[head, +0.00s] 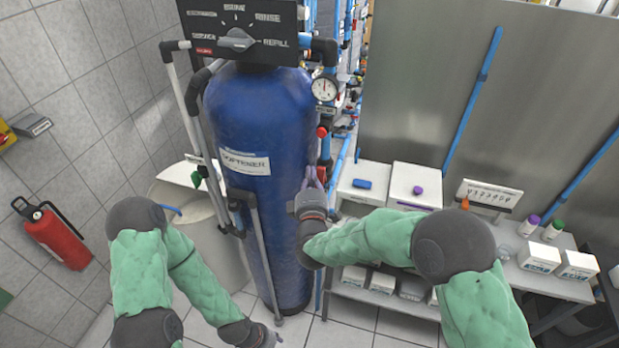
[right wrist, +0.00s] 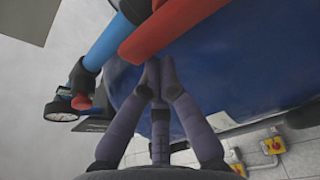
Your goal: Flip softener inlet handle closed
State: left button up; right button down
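The blue softener tank (head: 262,150) stands upright at the centre, with a black dial panel (head: 240,30) on top. A small red part (head: 321,132) sits on the piping at its right side, below a pressure gauge. In the right wrist view, a long red bar (right wrist: 175,28), apparently the inlet handle, runs beside a blue pipe. My right gripper (head: 312,178) is beside the tank's right side, below the red part. Its fingers (right wrist: 158,70) converge with tips nearly together, close to the red bar; contact cannot be told. My left gripper (head: 270,338) is low at the bottom edge, partly cut off.
A white-grey bin (head: 195,215) and grey pipes stand left of the tank. A bench (head: 540,278) with white boxes and bottles is to the right, before a large grey panel (head: 430,90). A red extinguisher (head: 55,238) hangs on the left wall.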

pick_arm(q)
notch_tip(320, 180, down, 18)
jog(key=b, duration=1.8)
jog(key=shift+f, duration=0.25)
pick_arm(e)
jog(key=s+d+f+m+t+h, duration=0.1)
jog(key=d+m+h, duration=0.4)
jog(key=m, duration=1.3)
jog(key=shift+s+d+f+t+h, duration=0.25)
jog(key=shift+s+f+t+h, duration=0.15)
jog(key=shift+t+h, duration=0.25)
